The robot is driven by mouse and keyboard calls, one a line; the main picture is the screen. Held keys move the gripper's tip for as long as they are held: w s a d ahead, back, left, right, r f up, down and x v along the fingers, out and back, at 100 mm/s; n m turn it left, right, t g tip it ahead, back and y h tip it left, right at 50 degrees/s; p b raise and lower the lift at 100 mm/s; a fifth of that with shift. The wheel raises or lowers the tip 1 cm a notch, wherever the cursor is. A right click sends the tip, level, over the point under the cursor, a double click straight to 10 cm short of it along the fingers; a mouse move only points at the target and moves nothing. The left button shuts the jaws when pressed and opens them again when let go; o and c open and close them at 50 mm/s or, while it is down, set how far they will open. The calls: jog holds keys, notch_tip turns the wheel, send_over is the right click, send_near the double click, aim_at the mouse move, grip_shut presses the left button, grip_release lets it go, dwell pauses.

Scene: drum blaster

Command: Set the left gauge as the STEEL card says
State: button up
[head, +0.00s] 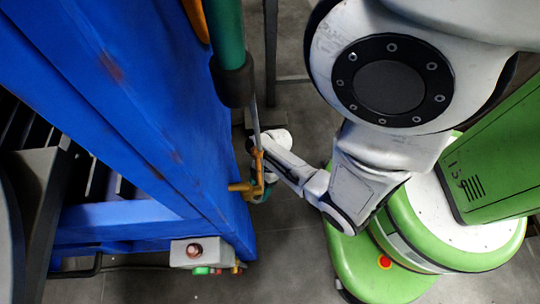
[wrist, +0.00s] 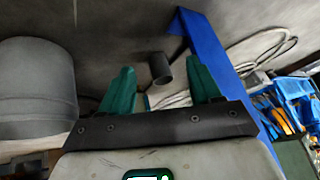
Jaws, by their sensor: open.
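No gauge and no STEEL card can be made out in either view. My gripper (wrist: 160,82) is open, with its two teal fingers apart and nothing held between them. A short dark cylinder (wrist: 160,68) shows beyond the gap; I cannot tell how far off it is. In the head view my forearm reaches left to the side of the blue machine (head: 130,120). There my gripper is mostly hidden behind an orange-yellow bracket (head: 258,178) on the machine's side.
A green hose with a black sleeve (head: 235,80) runs down the machine's side. A grey control box (head: 198,252) with a red button sits low on it. The wrist view shows a large grey drum-like body (wrist: 38,85), a blue post (wrist: 215,60) and cables.

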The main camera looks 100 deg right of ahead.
jog(key=s+d+r+n+g+h+p, duration=0.3)
jog(key=s+d+n+h, duration=0.2)
jog(key=d+h, duration=0.2)
jog(key=shift+d+g+p, duration=0.3)
jog(key=shift+d+g, duration=0.1)
jog(key=shift+d, duration=0.95)
